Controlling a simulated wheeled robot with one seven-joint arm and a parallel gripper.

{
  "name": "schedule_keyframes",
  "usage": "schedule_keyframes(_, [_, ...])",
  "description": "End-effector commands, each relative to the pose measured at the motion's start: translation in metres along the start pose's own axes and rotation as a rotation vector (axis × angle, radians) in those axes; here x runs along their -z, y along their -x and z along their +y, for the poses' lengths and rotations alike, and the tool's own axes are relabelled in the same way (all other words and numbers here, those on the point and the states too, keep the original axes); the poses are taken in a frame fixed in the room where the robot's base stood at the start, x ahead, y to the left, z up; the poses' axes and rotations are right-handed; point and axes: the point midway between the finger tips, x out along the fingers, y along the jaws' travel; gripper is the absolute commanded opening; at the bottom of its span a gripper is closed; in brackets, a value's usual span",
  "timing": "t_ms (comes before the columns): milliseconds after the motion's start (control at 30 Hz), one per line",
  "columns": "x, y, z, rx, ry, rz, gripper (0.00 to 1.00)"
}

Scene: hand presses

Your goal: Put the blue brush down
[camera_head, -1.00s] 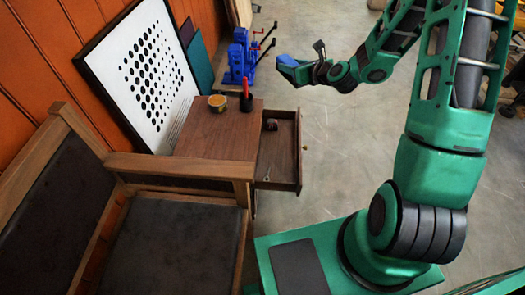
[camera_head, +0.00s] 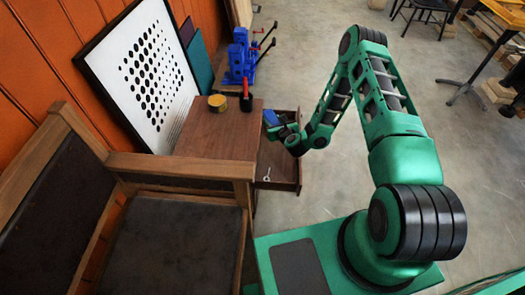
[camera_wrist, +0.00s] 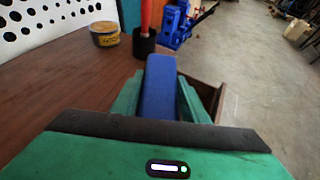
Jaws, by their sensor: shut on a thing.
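The blue brush (camera_head: 271,117) is held in my gripper (camera_head: 277,124), above the open drawer beside the wooden cabinet top. In the wrist view the brush (camera_wrist: 160,88) shows as a long blue block, with the green fingers (camera_wrist: 159,100) on either side of it. Its bristles are not visible. The cabinet top (camera_head: 205,140) lies just left of the gripper, and the open drawer (camera_head: 278,186) is partly hidden under it.
A yellow tin (camera_head: 217,102) and a black cup with a red-handled thing (camera_head: 246,101) stand on the cabinet top. A small metal tool (camera_head: 267,175) lies in the drawer. Blue hand presses (camera_head: 240,60) stand behind. The near part of the cabinet top is clear.

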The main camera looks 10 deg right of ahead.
Motion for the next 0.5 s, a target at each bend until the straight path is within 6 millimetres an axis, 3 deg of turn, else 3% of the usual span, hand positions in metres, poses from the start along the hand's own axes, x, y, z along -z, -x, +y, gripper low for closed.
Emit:
schedule_keyframes(33, [0.013,-0.002,0.004,0.004,-0.002,0.003,0.1])
schedule_keyframes(367, [0.052,-0.01,0.009,0.023,-0.007,-0.001,0.1])
schedule_keyframes(500, [0.081,-0.021,0.009,0.022,-0.006,-0.001,0.1])
